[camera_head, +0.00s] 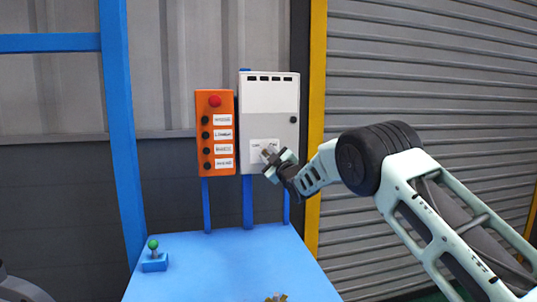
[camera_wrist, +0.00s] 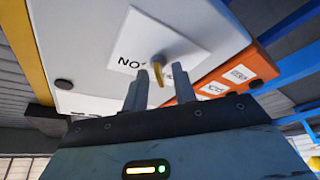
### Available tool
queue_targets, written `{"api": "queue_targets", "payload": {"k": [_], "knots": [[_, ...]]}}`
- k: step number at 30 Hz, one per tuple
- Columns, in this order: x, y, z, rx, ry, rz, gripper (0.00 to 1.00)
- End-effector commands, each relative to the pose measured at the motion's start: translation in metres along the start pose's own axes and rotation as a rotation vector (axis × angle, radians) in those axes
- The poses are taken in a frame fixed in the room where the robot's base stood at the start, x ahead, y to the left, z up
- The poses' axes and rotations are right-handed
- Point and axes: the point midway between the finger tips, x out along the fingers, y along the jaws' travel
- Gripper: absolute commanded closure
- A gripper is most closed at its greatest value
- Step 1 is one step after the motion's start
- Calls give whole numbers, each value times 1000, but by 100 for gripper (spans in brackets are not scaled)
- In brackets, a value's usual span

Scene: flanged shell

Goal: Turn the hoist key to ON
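The hoist key (camera_wrist: 155,95) is a small brass-coloured piece on a white label (camera_wrist: 183,40) on the front of a light grey box (camera_head: 262,100). Part of the label's lettering shows in the wrist view; the rest is hidden behind a finger. My gripper (camera_head: 272,157) is at the box's lower front, over the label. In the wrist view my gripper (camera_wrist: 157,85) has its two fingers apart, with the key between them. A gap shows beside the key, and I cannot tell whether either finger touches it. The key's exact setting is unclear.
An orange panel (camera_head: 216,130) with a red button and several labelled black knobs stands left of the grey box. A yellow post (camera_head: 315,130) rises at right.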

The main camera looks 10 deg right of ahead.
Motion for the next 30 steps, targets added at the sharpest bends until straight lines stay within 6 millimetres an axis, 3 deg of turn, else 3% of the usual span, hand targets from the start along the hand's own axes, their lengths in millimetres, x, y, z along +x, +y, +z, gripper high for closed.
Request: {"api": "queue_targets", "payload": {"k": [8,11,22,30], "knots": [[1,0,0,0,0,0,73],[1,0,0,0,0,0,100],[0,-2,1,20,1,9,100],[-1,-5,4,144,3,61,100]]}}
